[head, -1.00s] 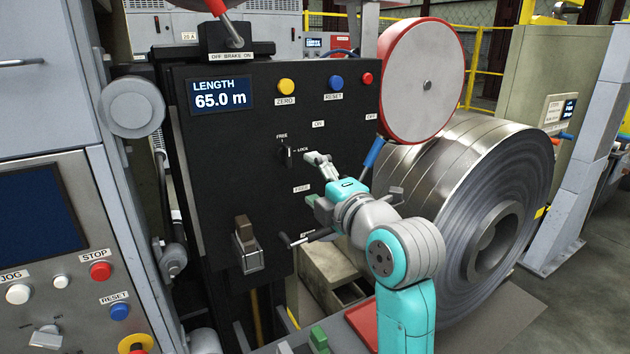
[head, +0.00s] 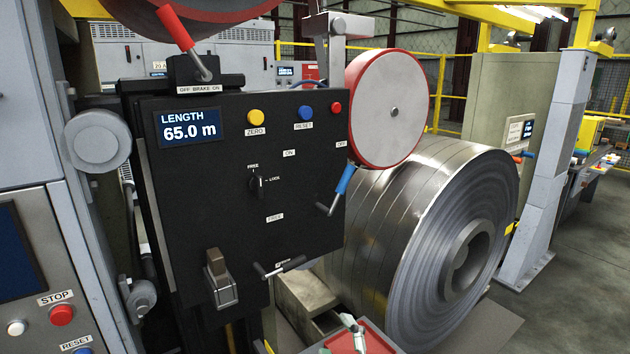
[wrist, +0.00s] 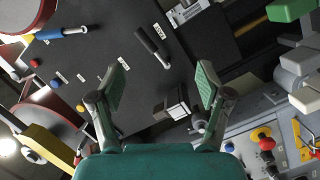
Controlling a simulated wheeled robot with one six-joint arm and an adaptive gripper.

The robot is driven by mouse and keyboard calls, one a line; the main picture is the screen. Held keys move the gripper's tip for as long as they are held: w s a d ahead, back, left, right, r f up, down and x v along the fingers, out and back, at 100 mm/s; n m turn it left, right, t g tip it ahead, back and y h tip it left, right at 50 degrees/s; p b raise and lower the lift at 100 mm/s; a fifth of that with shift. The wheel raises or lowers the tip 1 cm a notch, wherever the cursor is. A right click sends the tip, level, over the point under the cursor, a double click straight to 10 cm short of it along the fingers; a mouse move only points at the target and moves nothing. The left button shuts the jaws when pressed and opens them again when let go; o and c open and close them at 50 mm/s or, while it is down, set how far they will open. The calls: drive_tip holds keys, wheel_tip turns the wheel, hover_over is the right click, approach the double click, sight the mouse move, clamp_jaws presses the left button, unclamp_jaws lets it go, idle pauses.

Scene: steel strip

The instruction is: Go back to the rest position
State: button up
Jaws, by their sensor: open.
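My gripper (wrist: 162,68) shows in the wrist view with its two green-padded fingers spread wide and nothing between them. The black control panel (wrist: 95,50) lies beyond the fingers, turned about in that view. In the head view the arm no longer crosses the panel (head: 230,185). A small grey and green part (head: 354,332) shows at the bottom edge, and I cannot tell whether it is my gripper. The selector knob (head: 258,184) on the panel stands roughly upright, near the FREE label. The length display (head: 188,128) reads 65.0 m.
A large steel coil (head: 410,225) stands right of the panel, below a red-rimmed disc (head: 385,105). A blue-handled crank (head: 344,180), a black T-handle (head: 280,267) and a lever (head: 218,275) stick out from the panel. A red-handled brake lever (head: 176,30) stands on top. Floor at right is clear.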

drive_tip(key=s+d+f+m+h, duration=0.2)
drive_tip(key=s+d+f+m, duration=0.25)
drive_tip(key=s+f, duration=0.5)
drive_tip(key=s+d+f+m+h, duration=0.2)
drive_tip(key=s+d+f+m, duration=0.3)
drive_tip(key=s, duration=0.7)
drive_tip(key=s+d+m+h, duration=0.1)
drive_tip(key=s+d+m, duration=0.1)
drive_tip(key=s, duration=0.9)
drive_tip(key=s+d+m+g+h, duration=0.1)
drive_tip(key=s+m, duration=0.3)
drive_tip(key=s, duration=0.8)
drive_tip(key=shift+s+d+r, duration=0.25)
drive_tip(key=shift+s+d, duration=0.05)
drive_tip(key=shift+d, duration=0.5)
drive_tip(key=shift+c, duration=0.2)
